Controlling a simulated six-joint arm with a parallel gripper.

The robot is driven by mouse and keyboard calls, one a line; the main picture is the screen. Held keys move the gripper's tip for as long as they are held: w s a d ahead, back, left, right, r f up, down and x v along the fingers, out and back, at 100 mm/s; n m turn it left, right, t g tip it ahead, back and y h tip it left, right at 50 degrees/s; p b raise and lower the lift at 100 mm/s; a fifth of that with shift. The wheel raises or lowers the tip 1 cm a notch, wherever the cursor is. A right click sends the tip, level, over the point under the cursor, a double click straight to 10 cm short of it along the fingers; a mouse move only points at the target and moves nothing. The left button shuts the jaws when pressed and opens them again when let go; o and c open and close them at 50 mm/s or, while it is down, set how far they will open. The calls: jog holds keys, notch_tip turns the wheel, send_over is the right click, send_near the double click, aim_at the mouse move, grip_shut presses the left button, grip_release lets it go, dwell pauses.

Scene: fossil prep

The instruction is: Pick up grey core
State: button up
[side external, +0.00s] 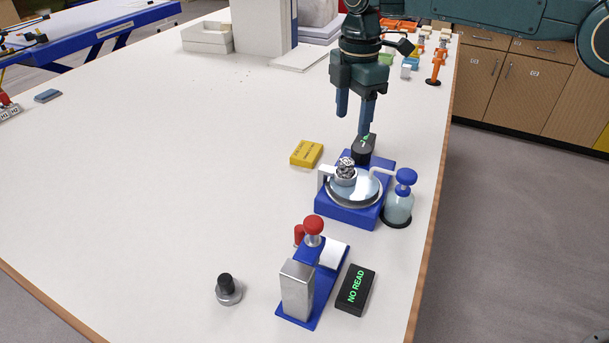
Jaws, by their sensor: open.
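A small grey speckled piece (345,165), possibly the grey core, sits on a round silver plate (362,192) on a blue-based device (345,212). A grey disc with a black knob (229,289) stands alone on the table at the front left; I cannot tell for sure which one is the grey core. My gripper (353,122) points down with its fingers apart and empty. It is above and behind the device, near a dark display (363,149). Nothing in view is hidden by the fingers except bits of table.
A yellow block (306,154) lies left of the device. A blue-capped bottle (399,200) stands at its right. In front are a blue stand with a red knob (313,226) and a "NO READ" display (355,290).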

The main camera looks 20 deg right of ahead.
send_over(346, 161)
jog(key=shift+s+d+f, duration=0.1)
jog(key=shift+d+f, duration=0.05)
jog(key=shift+f, duration=2.5)
jog(key=shift+f, duration=2.6)
jog(key=c, duration=1.1)
jog(key=shift+r, duration=0.2)
notch_tip(346, 161, up, 20)
jog(key=shift+f, duration=0.2)
